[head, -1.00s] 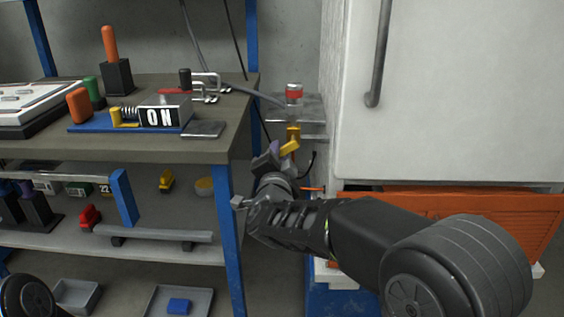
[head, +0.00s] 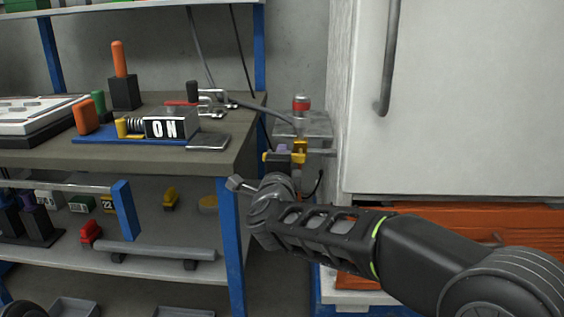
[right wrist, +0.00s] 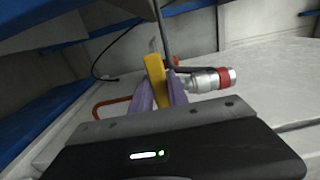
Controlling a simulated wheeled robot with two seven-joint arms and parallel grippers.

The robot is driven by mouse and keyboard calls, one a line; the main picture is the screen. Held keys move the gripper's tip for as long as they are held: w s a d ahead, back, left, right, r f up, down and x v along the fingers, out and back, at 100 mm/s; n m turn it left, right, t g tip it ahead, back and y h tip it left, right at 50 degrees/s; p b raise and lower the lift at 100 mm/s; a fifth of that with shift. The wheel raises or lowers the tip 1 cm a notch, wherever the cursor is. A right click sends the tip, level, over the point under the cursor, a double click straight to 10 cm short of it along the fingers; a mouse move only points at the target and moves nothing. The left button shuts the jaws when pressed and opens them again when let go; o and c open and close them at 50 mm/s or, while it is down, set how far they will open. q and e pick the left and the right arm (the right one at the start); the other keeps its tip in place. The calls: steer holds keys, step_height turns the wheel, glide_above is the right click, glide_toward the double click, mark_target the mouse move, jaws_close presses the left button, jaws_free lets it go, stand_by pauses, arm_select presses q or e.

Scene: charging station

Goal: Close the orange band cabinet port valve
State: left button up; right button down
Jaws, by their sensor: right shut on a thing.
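The yellow valve handle (head: 299,147) is beside the white cabinet, below a metal fitting (head: 301,104) with a red-orange band. My right gripper (head: 284,158) reaches it from the front and is shut on it. In the right wrist view the purple fingers (right wrist: 160,93) are on both sides of the yellow handle (right wrist: 154,72), and the banded fitting (right wrist: 212,80) lies just right of them. The fingers hide part of the handle and the valve body.
The white cabinet (head: 440,100) with an orange panel (head: 480,225) below stands right of the valve. A workbench (head: 225,158) with a blue leg (head: 231,240) stands close on the left. A grey bracket (head: 316,125) carries the fitting. An orange loop (right wrist: 105,103) shows in the wrist view.

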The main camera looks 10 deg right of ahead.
stand_by(0.3)
steer(key=c, duration=1.3)
jaws_free()
steer(key=shift+s, duration=0.1)
steer(key=p+v, duration=0.1)
steer(key=v, duration=0.6)
steer(key=shift+s+a+p, duration=0.15)
steer(key=shift+s+p, duration=0.15)
steer(key=shift+p, duration=0.1)
